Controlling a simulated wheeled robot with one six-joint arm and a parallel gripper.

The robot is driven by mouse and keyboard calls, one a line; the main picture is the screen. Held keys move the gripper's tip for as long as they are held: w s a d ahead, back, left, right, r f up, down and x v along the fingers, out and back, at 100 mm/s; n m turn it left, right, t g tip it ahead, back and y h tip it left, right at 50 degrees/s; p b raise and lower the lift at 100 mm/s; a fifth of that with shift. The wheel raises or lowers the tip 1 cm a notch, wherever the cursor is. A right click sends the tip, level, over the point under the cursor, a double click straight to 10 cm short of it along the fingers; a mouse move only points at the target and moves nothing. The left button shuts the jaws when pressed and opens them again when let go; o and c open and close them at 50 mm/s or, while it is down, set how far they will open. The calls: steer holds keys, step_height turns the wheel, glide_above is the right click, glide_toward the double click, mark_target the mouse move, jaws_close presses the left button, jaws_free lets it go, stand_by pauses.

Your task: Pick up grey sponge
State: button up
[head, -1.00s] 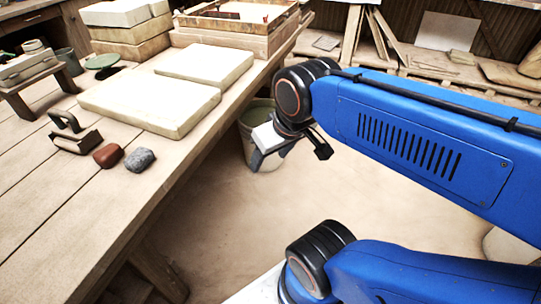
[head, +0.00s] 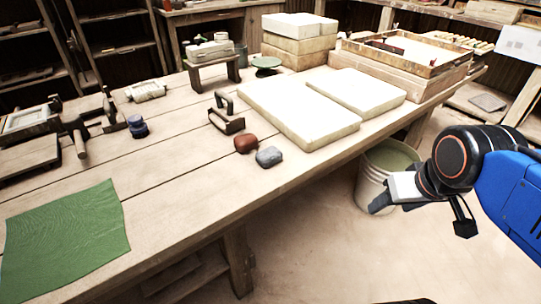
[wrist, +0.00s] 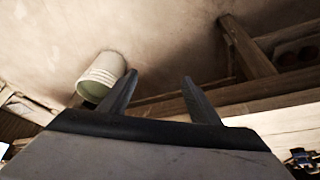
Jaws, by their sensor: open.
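The grey sponge (head: 269,157) is a small speckled grey block. It lies on the wooden table near its front edge in the head view, just right of a reddish-brown block (head: 246,144). My gripper (head: 420,215) is at the right of the head view, off the table's edge and well to the right of the sponge. In the wrist view my gripper (wrist: 160,82) shows two dark fingers spread apart with nothing between them. I cannot make out the sponge in the wrist view.
Pale slabs (head: 305,115) lie behind the sponge, and a dark handled tool (head: 226,122) stands beside them. A green cloth (head: 65,240) covers the table's front left. A white bucket (head: 374,185) stands on the floor near my gripper. The tabletop left of the sponge is fairly clear.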

steer(key=shift+o, duration=0.5)
steer(key=w+a+r+m+g, duration=0.3)
steer(key=w+a+r+m, duration=0.3)
steer(key=w+a+r, duration=0.6)
steer(key=w+a+r+m+g, duration=0.1)
steer(key=w+a+r+m, duration=0.2)
steer(key=a, duration=0.5)
steer(key=w+a+r+m+g, duration=0.1)
steer(key=w+a+r+m, duration=0.1)
steer(key=w+a, duration=0.4)
glide_above(269, 152)
steer(key=f, duration=1.1)
steer(key=shift+s+f, duration=0.2)
steer(key=shift+f, duration=0.1)
steer(key=shift+w+f, duration=0.2)
steer(key=shift+f, duration=2.6)
steer(key=c, duration=1.2)
